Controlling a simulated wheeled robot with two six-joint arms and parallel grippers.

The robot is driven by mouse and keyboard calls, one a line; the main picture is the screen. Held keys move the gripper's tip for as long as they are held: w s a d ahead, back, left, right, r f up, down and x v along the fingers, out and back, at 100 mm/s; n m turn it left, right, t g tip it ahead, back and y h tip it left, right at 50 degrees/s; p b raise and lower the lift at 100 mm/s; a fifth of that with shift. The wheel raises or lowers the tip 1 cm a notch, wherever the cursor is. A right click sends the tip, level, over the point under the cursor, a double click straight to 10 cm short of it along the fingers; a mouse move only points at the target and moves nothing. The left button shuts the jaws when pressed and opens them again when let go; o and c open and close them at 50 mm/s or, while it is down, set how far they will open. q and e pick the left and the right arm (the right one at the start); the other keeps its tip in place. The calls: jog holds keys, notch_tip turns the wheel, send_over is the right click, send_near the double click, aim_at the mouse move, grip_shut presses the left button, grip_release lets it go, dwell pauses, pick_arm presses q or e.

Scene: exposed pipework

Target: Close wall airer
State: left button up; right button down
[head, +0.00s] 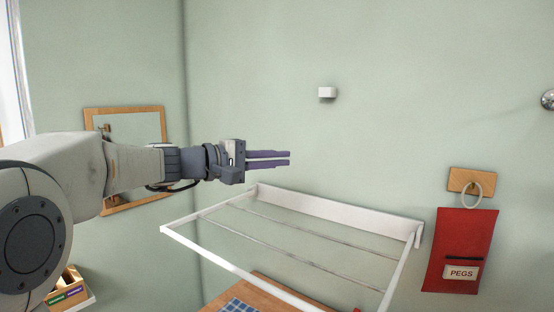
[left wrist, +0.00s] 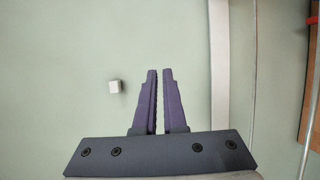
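The white wall airer (head: 240,271) stands folded out from the green wall, its frame roughly level with thin rods across it. Its white wall rail (head: 335,214) is fixed to the wall. In the left wrist view the rail (left wrist: 219,70) runs upright, right of the fingers. A small white block (head: 327,93) is on the wall above the airer; it also shows in the left wrist view (left wrist: 115,86). My left gripper (head: 290,158) is above the airer's left part, apart from it. Its purple fingers are slightly apart with nothing between them. My right gripper is out of view.
A wood-framed mirror (head: 165,112) hangs on the left wall behind my left arm. A red peg bag (head: 459,250) hangs from a wooden plate right of the airer. A wooden surface (head: 270,287) lies below the airer. The wall between block and rail is clear.

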pick_arm(q)
jog(key=o, duration=0.5)
jog(key=shift+a, duration=0.1)
jog(key=shift+b+v, duration=2.25)
jog(key=shift+v, duration=2.9)
